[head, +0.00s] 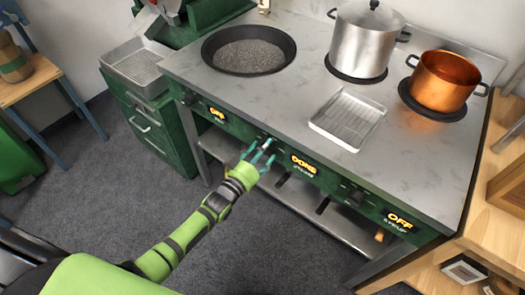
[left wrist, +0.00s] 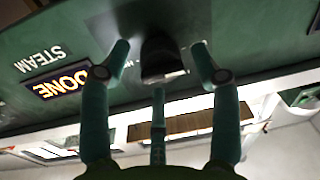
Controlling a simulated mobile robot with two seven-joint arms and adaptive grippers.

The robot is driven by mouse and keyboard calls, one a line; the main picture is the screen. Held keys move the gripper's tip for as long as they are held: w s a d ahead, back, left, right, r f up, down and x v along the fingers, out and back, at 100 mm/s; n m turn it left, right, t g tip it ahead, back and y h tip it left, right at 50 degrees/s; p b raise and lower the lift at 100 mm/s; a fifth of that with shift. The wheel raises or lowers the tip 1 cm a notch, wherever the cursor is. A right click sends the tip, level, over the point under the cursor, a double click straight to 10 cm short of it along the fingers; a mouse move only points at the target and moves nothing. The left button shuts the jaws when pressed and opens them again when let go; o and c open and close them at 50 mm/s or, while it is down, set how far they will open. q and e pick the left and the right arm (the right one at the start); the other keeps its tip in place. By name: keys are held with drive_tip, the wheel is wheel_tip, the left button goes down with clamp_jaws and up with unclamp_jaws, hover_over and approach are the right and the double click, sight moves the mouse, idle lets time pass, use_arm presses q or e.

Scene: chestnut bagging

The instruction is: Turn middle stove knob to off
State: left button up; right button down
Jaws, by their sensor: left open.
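The middle stove knob (left wrist: 158,55) is a dark knob on the green front panel (left wrist: 250,35), beside the lit display (left wrist: 62,84) reading "DONE" with "STEAM" on the panel. In the head view, that display (head: 304,164) is just right of my left gripper (head: 263,153), whose fingers reach to the panel and largely hide the knob. In the left wrist view, my left gripper (left wrist: 160,68) is open, with a finger on each side of the knob and a third finger across from it. I cannot tell whether any finger touches it. My right gripper is not in view.
The stove top holds a dark pan (head: 249,50), a steel pot (head: 362,38), a copper pot (head: 441,79) and a metal tray (head: 347,118). Displays at the left (head: 217,113) and right (head: 399,220) read "OFF". The floor (head: 120,190) before the stove is clear.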

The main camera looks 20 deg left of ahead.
use_arm(q)
drive_tip(key=shift+a, duration=0.1)
drive_tip(key=v, duration=1.2)
drive_tip(key=s+a+f+g+y, duration=0.15)
drive_tip(key=s+f+g, duration=0.3)
drive_tip(key=f, duration=0.75)
drive_tip(key=s+a+f+g+y, duration=0.1)
drive_tip(key=s+f+g+y, duration=0.15)
drive_tip(key=s+f, duration=0.6)
drive_tip(key=s+f+g, duration=0.4)
drive_tip(key=s+f, duration=0.4)
drive_tip(key=s, duration=0.3)
drive_tip(key=s+f+m+g+y, duration=0.1)
drive_tip(key=s+f+g, duration=0.4)
drive_tip(key=s+f, duration=0.4)
drive_tip(key=s, duration=0.3)
drive_tip(key=shift+a+m, duration=0.2)
drive_tip(key=shift+m, duration=0.1)
